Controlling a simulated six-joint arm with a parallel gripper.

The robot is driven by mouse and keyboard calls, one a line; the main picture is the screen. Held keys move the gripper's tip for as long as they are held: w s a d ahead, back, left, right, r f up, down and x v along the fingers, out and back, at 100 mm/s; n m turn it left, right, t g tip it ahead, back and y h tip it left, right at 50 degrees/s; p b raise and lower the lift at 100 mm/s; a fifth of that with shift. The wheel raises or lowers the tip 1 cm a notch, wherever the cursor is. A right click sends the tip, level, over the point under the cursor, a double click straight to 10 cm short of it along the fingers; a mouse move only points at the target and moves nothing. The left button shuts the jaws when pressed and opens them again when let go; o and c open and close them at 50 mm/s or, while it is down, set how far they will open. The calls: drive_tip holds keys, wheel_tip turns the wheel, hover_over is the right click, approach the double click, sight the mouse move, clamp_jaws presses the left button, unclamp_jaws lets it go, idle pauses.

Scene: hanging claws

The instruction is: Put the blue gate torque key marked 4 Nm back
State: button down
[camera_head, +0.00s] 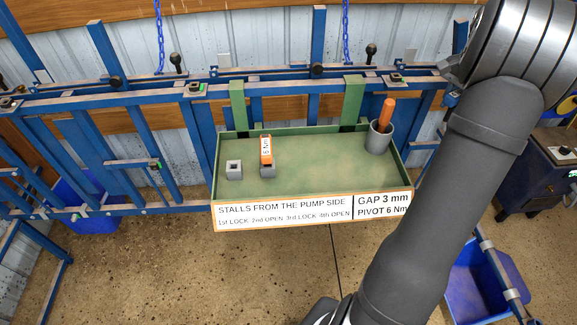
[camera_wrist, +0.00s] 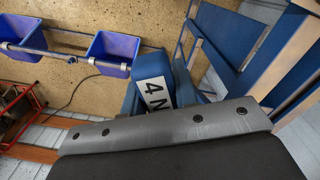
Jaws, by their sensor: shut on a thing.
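In the wrist view the blue torque key (camera_wrist: 183,86) has a white label reading "4 N", with the rest cut off. My gripper and the blue key do not show in the head view. There, a green tray (camera_head: 320,165) carries an empty grey square holder (camera_head: 234,170) at left. An orange key (camera_head: 266,150) marked 6 Nm stands in a second grey holder (camera_head: 267,171) beside it.
A grey cup (camera_head: 379,138) with an orange-handled tool (camera_head: 387,112) stands at the tray's right end. The tray hangs by green hooks on a blue gate rail (camera_head: 150,96). Its front sign (camera_head: 285,213) lists stalls. The tray's middle is clear. Blue bins show in both views.

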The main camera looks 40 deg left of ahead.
drive_tip(key=s+a+r, duration=0.2)
drive_tip(key=a+r, duration=0.7)
drive_tip(key=r, duration=0.1)
drive_tip(key=s+a+r, duration=0.2)
drive_tip(key=a+r, duration=0.6)
drive_tip(key=r, duration=0.1)
drive_tip(key=s+a+r+n, duration=0.2)
drive_tip(key=s+a+r, duration=0.1)
drive_tip(key=s+a, duration=0.55)
drive_tip(key=s+a+r+n, duration=0.2)
drive_tip(key=s+a, duration=0.6)
drive_tip(key=a, duration=0.1)
drive_tip(key=s+a+f+n, duration=0.3)
drive_tip(key=s+f+n, duration=0.5)
drive_tip(key=s+f, duration=1.45)
wheel_tip(320, 180, down, 10)
drive_tip(key=s, duration=0.1)
drive_tip(key=shift+r, duration=0.2)
drive_tip(key=shift+s+f, duration=0.1)
